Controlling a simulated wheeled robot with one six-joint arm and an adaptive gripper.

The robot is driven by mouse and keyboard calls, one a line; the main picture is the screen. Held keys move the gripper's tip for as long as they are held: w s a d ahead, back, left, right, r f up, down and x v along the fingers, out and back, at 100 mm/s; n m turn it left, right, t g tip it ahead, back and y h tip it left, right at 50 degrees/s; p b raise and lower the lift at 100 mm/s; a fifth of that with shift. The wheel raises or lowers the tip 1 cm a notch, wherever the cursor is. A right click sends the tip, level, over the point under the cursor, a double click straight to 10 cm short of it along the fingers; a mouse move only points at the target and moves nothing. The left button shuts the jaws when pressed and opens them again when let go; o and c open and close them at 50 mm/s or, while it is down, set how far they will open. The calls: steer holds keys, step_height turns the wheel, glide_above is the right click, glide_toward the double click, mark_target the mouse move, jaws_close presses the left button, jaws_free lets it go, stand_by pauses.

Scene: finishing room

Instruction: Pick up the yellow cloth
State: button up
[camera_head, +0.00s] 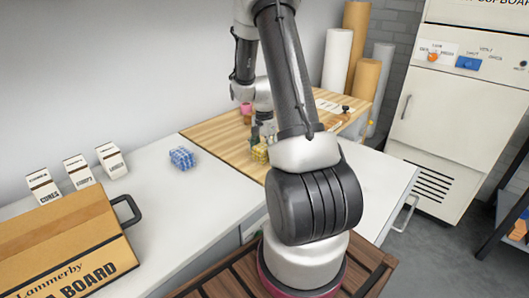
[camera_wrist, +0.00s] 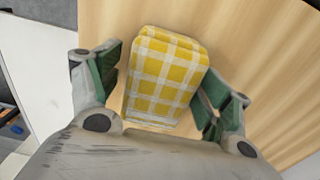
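The yellow cloth (camera_wrist: 164,78) is a folded, yellow and white checked bundle on the wooden board. In the wrist view it lies between the two green-padded fingers of my gripper (camera_wrist: 164,88). The fingers are spread, with a small gap visible near the cloth on the left side; on the right I cannot tell whether the finger touches it. In the head view the yellow cloth (camera_head: 260,153) is small and partly hidden behind my arm, with my gripper over it.
Three small labelled boxes (camera_head: 77,171) and a large cardboard box (camera_head: 60,240) stand further left. Paper rolls (camera_head: 337,60) and a white cabinet (camera_head: 445,110) are behind.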

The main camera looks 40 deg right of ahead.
mark_target(264, 145)
steer(key=c, duration=1.1)
step_height(264, 145, up, 10)
steer(key=shift+r, duration=0.1)
